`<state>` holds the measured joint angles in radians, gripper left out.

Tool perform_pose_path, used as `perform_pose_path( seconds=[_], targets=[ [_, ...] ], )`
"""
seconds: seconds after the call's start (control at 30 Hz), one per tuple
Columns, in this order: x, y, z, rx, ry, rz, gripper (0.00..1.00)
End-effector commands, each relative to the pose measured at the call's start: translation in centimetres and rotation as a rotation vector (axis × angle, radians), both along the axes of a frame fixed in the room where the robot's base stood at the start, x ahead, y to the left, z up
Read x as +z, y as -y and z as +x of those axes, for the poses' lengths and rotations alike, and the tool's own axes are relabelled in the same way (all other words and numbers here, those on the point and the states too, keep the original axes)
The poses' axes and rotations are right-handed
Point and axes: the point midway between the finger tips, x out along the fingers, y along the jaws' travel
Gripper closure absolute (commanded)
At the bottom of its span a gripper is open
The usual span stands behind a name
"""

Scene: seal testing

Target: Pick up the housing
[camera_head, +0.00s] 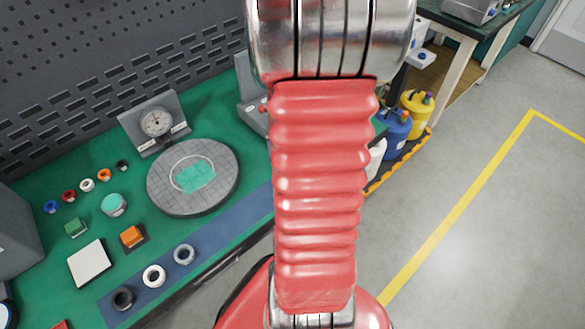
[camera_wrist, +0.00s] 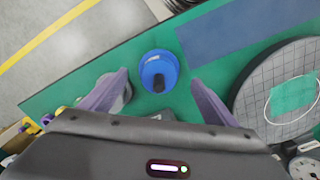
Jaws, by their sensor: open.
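A round blue part (camera_wrist: 158,66) with a dark middle stands on the green bench top in the wrist view. It looks like the housing, though I cannot be sure. My gripper (camera_wrist: 159,77) is open, with one purple-grey finger on each side of the blue part. It holds nothing, and I cannot tell the height of the fingertips over the bench. In the head view my red arm covers the middle of the picture, and neither my gripper nor this blue part shows there.
A round gridded plate (camera_head: 215,205) with a teal patch lies on the bench, near a dial gauge (camera_head: 156,123). Several rings, coloured blocks and a white square pad (camera_head: 89,263) lie to the left. A blue strip (camera_head: 225,227) runs along the front. Blue and yellow containers stand to the right.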

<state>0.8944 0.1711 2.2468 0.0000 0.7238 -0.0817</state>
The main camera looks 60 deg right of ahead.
Motion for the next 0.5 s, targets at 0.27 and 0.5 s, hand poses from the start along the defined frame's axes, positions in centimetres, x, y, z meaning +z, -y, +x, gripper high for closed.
perform_pose_path(
  seconds=[0.27,0.5],
  targets=[
    [-3.4,0.0,-0.1,0.0,-0.002,0.002,0.18],
    [-4.0,0.0,-0.1,0.001,0.0,0.0,0.18]
  ],
)
